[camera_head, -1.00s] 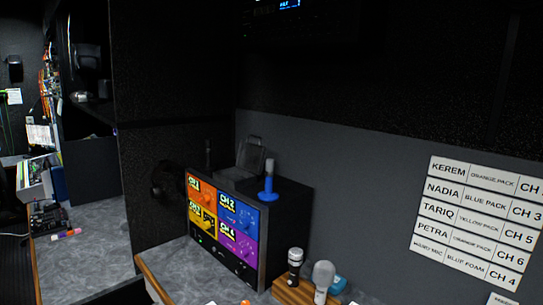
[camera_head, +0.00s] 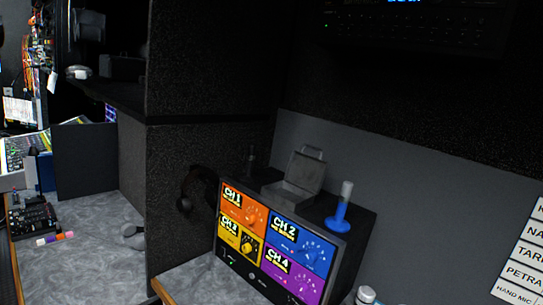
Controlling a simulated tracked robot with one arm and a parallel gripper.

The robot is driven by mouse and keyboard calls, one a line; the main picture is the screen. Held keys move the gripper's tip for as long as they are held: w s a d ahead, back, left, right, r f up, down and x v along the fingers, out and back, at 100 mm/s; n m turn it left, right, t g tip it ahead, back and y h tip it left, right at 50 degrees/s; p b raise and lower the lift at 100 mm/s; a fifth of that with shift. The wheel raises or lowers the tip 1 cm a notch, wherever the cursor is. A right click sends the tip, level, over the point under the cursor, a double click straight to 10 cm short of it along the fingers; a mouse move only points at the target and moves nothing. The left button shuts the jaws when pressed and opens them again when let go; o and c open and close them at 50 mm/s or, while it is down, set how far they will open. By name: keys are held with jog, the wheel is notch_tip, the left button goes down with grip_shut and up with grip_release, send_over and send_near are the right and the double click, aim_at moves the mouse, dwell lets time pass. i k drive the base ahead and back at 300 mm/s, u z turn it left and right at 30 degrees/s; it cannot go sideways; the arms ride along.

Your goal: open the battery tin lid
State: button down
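A grey metal tin (camera_head: 287,196), which looks like the battery tin, sits on top of the black receiver unit with coloured channel panels. Its lid (camera_head: 307,170) stands raised and tilted back at the rear, with a small handle-like loop at its top edge. The inside of the tin is too dark and small to make out. My gripper is not in view.
The receiver unit (camera_head: 270,245) stands on the grey counter. A blue-based stand (camera_head: 340,212) is right of the tin, and a small dark upright object (camera_head: 250,160) is left. Headphones (camera_head: 194,193) hang on the partition (camera_head: 180,160). A name board (camera_head: 520,268) is at right.

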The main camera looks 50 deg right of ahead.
aim_at(307, 172)
jog(key=z, duration=0.05)
jog(key=i, duration=1.25)
jog(key=z, duration=0.8)
jog(key=i, duration=0.45)
jog(key=z, duration=0.3)
